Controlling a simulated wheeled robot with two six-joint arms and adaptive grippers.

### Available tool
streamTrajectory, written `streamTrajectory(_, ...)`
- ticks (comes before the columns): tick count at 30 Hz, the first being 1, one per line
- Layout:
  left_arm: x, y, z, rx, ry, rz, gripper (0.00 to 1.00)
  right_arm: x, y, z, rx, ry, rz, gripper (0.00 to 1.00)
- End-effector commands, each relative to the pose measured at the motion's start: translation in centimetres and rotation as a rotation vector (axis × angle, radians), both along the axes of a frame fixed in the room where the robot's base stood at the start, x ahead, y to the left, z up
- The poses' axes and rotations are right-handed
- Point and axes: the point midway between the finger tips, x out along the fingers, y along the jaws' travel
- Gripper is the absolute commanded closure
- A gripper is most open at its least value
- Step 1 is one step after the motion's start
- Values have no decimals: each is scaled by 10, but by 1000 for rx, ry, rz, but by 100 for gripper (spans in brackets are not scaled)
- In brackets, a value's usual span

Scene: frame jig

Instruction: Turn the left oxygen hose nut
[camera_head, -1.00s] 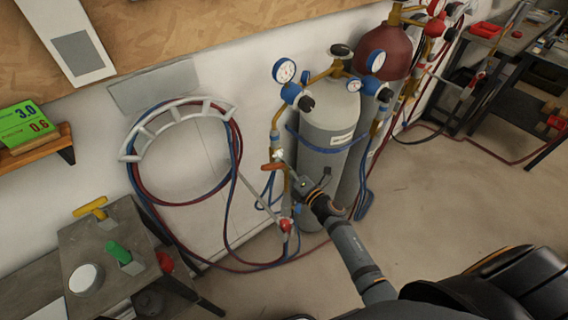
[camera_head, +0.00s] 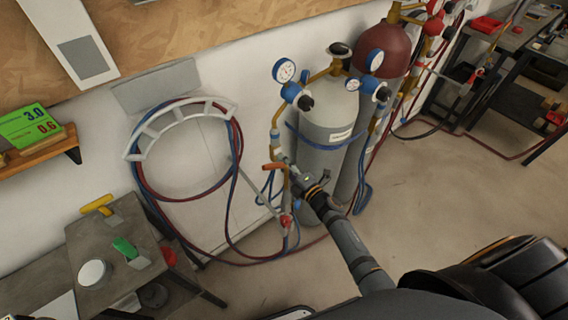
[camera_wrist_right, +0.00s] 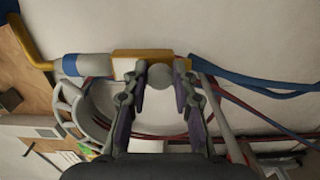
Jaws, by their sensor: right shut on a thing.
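The left oxygen hose nut looks to be the brass piece (camera_wrist_right: 128,65) in the right wrist view, between a grey-white sleeve and the blue hose (camera_wrist_right: 250,80). My right gripper (camera_wrist_right: 164,76) has its fingers at this brass piece and is shut on it; a round grey-white part shows between the fingertips. In the head view my right gripper (camera_head: 284,163) is at the pipe below the left gauge (camera_head: 284,70) and hides most of the nut. An orange-red lever (camera_head: 273,167) sits right beside it. My left gripper is not in view.
A grey cylinder (camera_head: 325,130) stands just behind the gripper, with a dark red one (camera_head: 385,48) farther right. Red and blue hoses hang on a white wall rack (camera_head: 150,130) at left. A small bench (camera_head: 110,235) is at lower left. Floor at right is open.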

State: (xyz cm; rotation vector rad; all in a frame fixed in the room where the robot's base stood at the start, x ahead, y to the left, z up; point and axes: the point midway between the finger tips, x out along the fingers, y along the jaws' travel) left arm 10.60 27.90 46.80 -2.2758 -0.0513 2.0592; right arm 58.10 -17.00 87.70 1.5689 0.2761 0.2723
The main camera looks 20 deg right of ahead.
Motion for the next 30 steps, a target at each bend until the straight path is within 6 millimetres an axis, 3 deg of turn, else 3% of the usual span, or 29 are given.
streamTrajectory(6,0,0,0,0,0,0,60,0,0,-1,-1,2,-1,100)
streamTrajectory(7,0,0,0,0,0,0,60,0,0,-1,-1,2,-1,71)
streamTrajectory(12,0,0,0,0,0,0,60,0,0,-1,0,1,-1,52)
streamTrajectory(22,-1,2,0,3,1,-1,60,-6,-2,-1,-2,2,-1,52)
streamTrajectory(30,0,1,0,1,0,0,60,-62,-22,-3,-4,5,1,52)
